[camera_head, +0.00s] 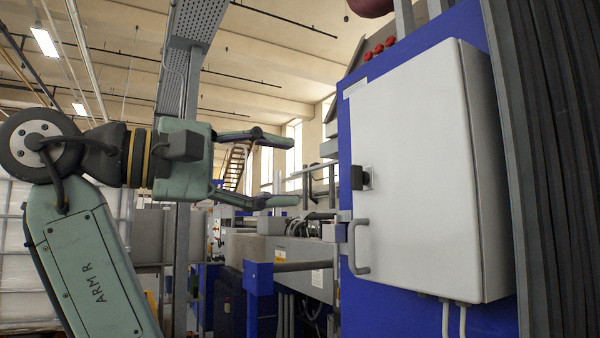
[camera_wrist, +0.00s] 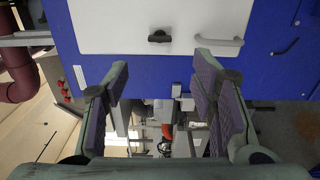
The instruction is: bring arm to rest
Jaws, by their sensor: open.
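My arm, green with dark joints, rises at the left of the head view. My gripper (camera_head: 280,170) points right with its two fingers apart and nothing between them. In the wrist view my gripper (camera_wrist: 160,88) also shows its two fingers spread and empty. A white cabinet (camera_head: 430,170) on a blue machine panel stands to the right of the fingertips, and a gap shows between them. It has a black knob (camera_head: 361,178) and a grey handle (camera_head: 355,247). The wrist view shows the same cabinet (camera_wrist: 110,25), knob (camera_wrist: 159,36) and handle (camera_wrist: 220,42), beyond the fingers.
A perforated metal column (camera_head: 185,75) stands behind my gripper. Dark ribbed panels (camera_head: 555,150) line the right edge. Blue and grey machinery (camera_head: 290,250) lies below and behind the fingers. A dark red pipe (camera_wrist: 18,70) shows at the wrist view's left.

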